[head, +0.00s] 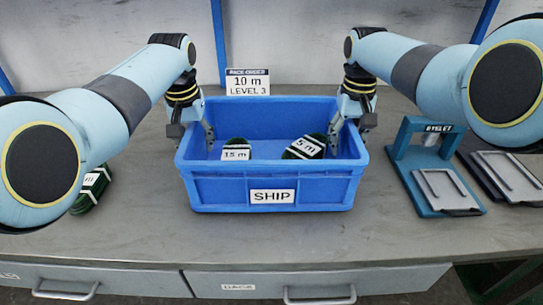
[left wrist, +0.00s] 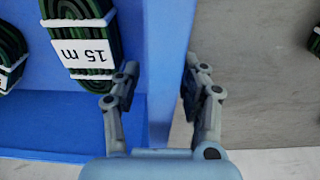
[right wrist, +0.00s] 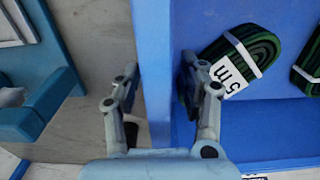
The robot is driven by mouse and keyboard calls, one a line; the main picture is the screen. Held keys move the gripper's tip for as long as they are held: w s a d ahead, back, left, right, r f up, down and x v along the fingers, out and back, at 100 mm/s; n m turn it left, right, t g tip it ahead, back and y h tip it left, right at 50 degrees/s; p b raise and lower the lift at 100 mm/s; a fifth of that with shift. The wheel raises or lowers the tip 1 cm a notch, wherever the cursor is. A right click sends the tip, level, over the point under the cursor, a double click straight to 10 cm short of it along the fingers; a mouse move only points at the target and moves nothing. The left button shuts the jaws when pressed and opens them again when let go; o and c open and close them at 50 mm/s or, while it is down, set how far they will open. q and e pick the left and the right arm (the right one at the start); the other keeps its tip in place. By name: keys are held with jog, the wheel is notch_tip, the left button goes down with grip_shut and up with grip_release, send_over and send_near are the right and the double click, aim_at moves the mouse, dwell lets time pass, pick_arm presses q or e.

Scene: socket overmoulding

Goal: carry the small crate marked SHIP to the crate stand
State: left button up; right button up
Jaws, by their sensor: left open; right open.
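The blue SHIP crate (head: 315,193) stands on the grey bench, level. A green coil labelled 15 m (head: 236,150) and a green coil labelled 5 m (head: 305,147) lie inside it. My left gripper (head: 205,142) is open at the crate's left wall; in the left wrist view its fingers (left wrist: 155,95) straddle the wall's rim (left wrist: 165,60). My right gripper (head: 340,137) is open at the right wall; in the right wrist view its fingers (right wrist: 160,90) straddle that rim (right wrist: 152,40). I cannot tell whether the fingers touch the walls. The crate stand is not recognisable in any view.
A sign reading 10 m LEVEL 3 (head: 248,83) stands behind the crate. A teal EYELET press (head: 432,165) is to the right, beside a grey plate fixture (head: 510,175). Another green coil (head: 92,190) lies at the left, partly behind my arm. Drawers (head: 320,283) line the bench front.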

pick_arm(q)
jog(key=shift+f, duration=0.35)
pick_arm(e)
jog(key=shift+f, duration=0.35)
pick_arm(q)
grip_shut()
pick_arm(e)
grip_shut()
